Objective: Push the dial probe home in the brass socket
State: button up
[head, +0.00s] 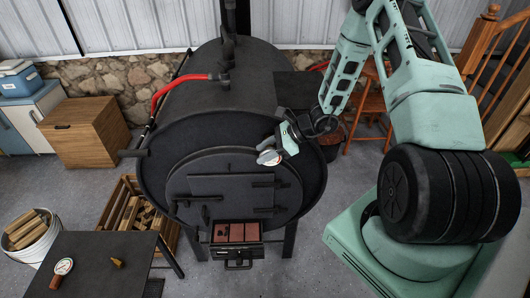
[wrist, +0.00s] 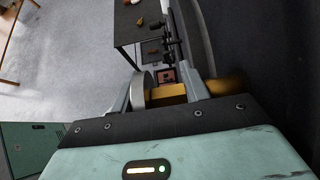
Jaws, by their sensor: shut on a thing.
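My gripper (head: 276,150) is in front of the upper right of the round stove door (head: 225,172). It is shut on the dial probe (head: 268,158), whose pale disc faces out from the stove. In the wrist view my gripper (wrist: 168,92) has the grey disc of the dial probe (wrist: 143,85) seen edge-on at its left finger, with brass between the fingers. More brass, likely the socket (wrist: 228,86), shows right of the right finger beside the dark stove face. The joint is behind the finger, so I cannot tell how deep the stem sits.
A drawer of red bricks (head: 236,233) juts out below the door. Door hinges and latches (head: 262,183) stand out near my gripper. Log bin (head: 30,235) stands left.

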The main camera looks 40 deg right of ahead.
jog(key=shift+w+d, duration=0.25)
jog(key=shift+w, duration=0.05)
jog(key=shift+a, duration=0.1)
jog(key=shift+s+a+b, duration=0.45)
jog(key=shift+s+a, duration=0.05)
jog(key=shift+s, duration=0.35)
jog(key=shift+s+a+r, duration=0.1)
jog(key=shift+s, duration=0.05)
dwell(0.6)
jog(key=shift+w+d, duration=0.7)
jog(key=shift+w, duration=0.3)
dwell(1.2)
jog(key=shift+s+a, duration=0.1)
jog(key=shift+s+a+b, duration=0.5)
jog(key=shift+s+b, duration=0.15)
jog(key=shift+s, duration=0.15)
jog(key=shift+a+b, duration=0.15)
jog(key=shift+b, duration=0.3)
dwell(0.9)
jog(key=shift+w+d+p, duration=0.35)
jog(key=shift+w+d, duration=0.3)
jog(key=shift+w, duration=0.3)
dwell(0.6)
